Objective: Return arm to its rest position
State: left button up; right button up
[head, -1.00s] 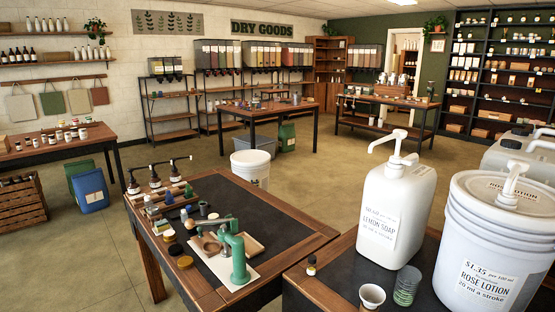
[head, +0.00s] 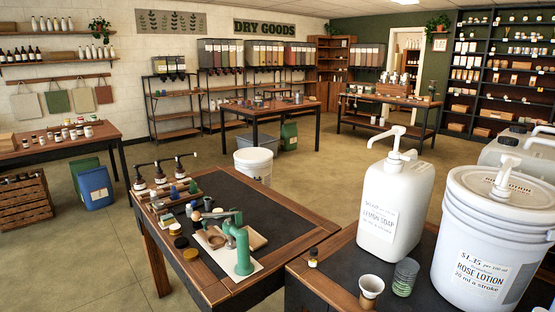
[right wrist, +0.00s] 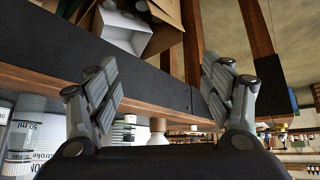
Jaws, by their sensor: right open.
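My right gripper (right wrist: 160,80) shows only in the right wrist view. Its two fingers are spread apart with nothing between them. Dark panels and a wooden edge (right wrist: 150,95) show behind the fingers. No gripper or arm shows in the head view, and my left gripper is in neither current view.
A lemon soap jug (head: 397,200) and a rose lotion bucket (head: 490,240), both with pumps, stand on the near right bench. A paper cup (head: 371,286) and a grey-green tin (head: 404,277) stand before them. A green press (head: 240,245) stands on the left table. Floor shows between tables.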

jog(key=s+a+f+n+g, duration=0.1)
jog(key=s+a+g, duration=0.15)
jog(key=s, duration=0.35)
jog(key=s+a+f+g, duration=0.2)
jog(key=s+a, duration=0.1)
jog(key=s, duration=0.2)
notch_tip(320, 180, down, 25)
jog(key=s+g, duration=0.1)
jog(key=s, duration=0.1)
pick_arm(q)
jog(key=shift+r+p, duration=0.3)
pick_arm(e)
jog(key=s+d+f+g, duration=0.1)
jog(key=s+d+f, duration=0.1)
jog(key=s+f, duration=1.3)
jog(key=shift+s+d+f+n, duration=0.3)
jog(key=shift+s+d+f, duration=0.1)
jog(key=shift+s, duration=0.45)
